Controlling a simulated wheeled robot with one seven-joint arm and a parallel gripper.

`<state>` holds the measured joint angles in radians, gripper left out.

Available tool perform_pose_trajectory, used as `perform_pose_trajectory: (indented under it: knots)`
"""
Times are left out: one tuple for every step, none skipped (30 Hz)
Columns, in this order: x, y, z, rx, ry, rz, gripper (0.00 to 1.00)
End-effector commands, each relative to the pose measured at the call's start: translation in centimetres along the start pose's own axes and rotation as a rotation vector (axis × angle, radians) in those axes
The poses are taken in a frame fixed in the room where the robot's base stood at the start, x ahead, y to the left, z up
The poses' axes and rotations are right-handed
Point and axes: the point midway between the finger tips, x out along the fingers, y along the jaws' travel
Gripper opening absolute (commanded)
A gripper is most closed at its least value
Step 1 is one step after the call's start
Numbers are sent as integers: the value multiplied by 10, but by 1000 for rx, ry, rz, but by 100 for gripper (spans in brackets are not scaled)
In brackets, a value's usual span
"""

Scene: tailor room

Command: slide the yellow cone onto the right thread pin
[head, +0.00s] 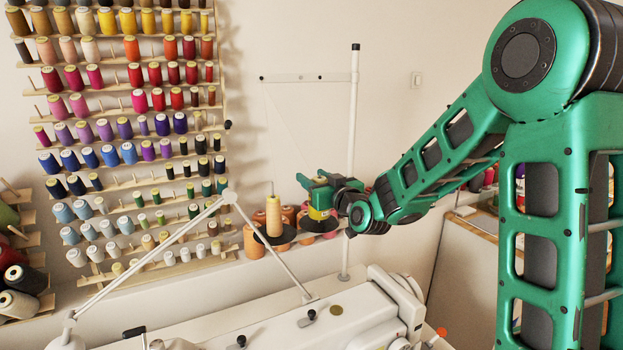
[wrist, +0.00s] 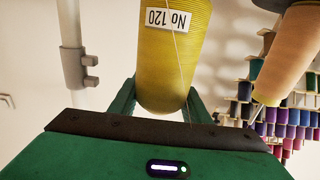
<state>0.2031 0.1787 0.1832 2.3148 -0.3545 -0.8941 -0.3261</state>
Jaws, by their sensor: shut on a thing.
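My gripper (head: 322,188) is shut on the yellow cone (head: 319,213), seen below its green fingers in the head view. In the wrist view the yellow cone (wrist: 172,50) sits between the two fingers (wrist: 160,98) and bears a white "No 120" label, upside down in the picture. In the head view the cone is over or at the right dark disc (head: 330,226) of the thread stand. The right pin is hidden, so I cannot tell whether the cone is around it. A peach cone (head: 273,216) stands upright on the left pin; it also shows in the wrist view (wrist: 290,52).
A tall white pole (head: 353,120) rises behind the gripper. A wall rack (head: 130,150) with many coloured spools is at the left. Orange spools (head: 252,243) sit behind the stand. A white sewing machine (head: 350,325) is below in front.

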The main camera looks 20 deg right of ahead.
Motion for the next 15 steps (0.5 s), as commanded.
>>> perform_pose_trajectory:
  knots:
    - [0,0,2,1,-1,0,17]
    - [0,0,3,1,-1,0,17]
    - [0,0,4,1,-1,0,17]
    - [0,0,5,1,-1,0,17]
    - [0,0,6,1,0,0,17]
    - [0,0,7,1,0,0,17]
    - [0,0,8,1,0,0,17]
    - [0,0,8,1,1,0,17]
    - [0,0,9,1,1,0,17]
    - [0,0,10,1,1,0,17]
    - [0,0,11,1,1,0,17]
    - [0,0,12,1,1,0,17]
    - [0,0,13,1,0,0,17]
    - [0,0,14,1,0,0,17]
    - [0,0,15,1,0,1,17]
